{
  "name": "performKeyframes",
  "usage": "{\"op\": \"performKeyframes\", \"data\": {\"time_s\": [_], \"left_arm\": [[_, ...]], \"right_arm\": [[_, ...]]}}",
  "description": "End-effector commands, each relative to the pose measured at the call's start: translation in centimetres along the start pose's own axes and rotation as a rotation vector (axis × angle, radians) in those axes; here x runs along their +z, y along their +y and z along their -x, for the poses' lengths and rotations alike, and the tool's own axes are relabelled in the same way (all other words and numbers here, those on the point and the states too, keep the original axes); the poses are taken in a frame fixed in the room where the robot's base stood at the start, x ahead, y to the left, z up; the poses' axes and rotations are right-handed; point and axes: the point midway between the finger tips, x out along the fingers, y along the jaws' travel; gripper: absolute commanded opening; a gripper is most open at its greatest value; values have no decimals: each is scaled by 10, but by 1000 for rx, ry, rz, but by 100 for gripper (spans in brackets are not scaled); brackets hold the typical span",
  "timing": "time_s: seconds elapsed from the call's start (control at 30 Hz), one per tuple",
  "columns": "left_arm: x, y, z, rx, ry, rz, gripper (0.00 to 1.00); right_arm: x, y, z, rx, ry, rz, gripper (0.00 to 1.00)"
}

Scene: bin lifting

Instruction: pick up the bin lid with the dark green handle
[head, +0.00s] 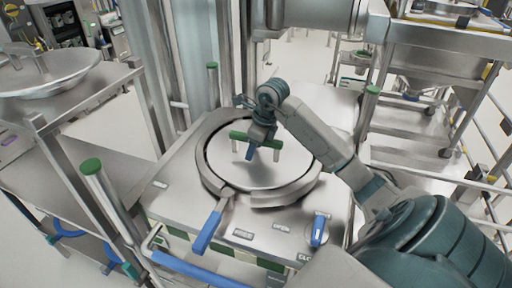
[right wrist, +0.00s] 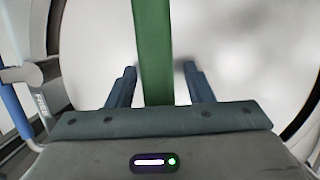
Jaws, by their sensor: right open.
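The bin lid (head: 268,177) is a round, light metal disc inside a ring on top of the metal bin unit. Its dark green handle (head: 268,139) is a bar raised on posts above the lid. My right gripper (head: 250,153) is over the lid at the handle. In the right wrist view the green handle (right wrist: 153,55) runs between the two blue fingers of the gripper (right wrist: 158,85). The fingers are open, with a gap on each side of the handle. The lid (right wrist: 230,60) fills the background there. My left gripper is not in view.
A blue lever (head: 208,230) and a smaller blue handle (head: 319,230) sit at the front of the bin unit. Green-capped posts (head: 90,167) stand around it. A steel table (head: 70,145) is at the left, and metal racks (head: 440,75) stand at the right.

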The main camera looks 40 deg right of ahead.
Motion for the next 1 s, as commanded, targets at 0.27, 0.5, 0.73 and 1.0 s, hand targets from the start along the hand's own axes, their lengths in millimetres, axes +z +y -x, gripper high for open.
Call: {"op": "performKeyframes", "data": {"time_s": [0.27,0.5,0.73,1.0], "left_arm": [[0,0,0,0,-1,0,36],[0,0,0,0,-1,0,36],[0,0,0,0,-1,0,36],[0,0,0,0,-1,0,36]], "right_arm": [[0,0,0,0,0,0,0],[0,0,0,0,0,0,0],[0,0,0,-1,0,0,0],[0,0,0,-1,0,0,0]]}}
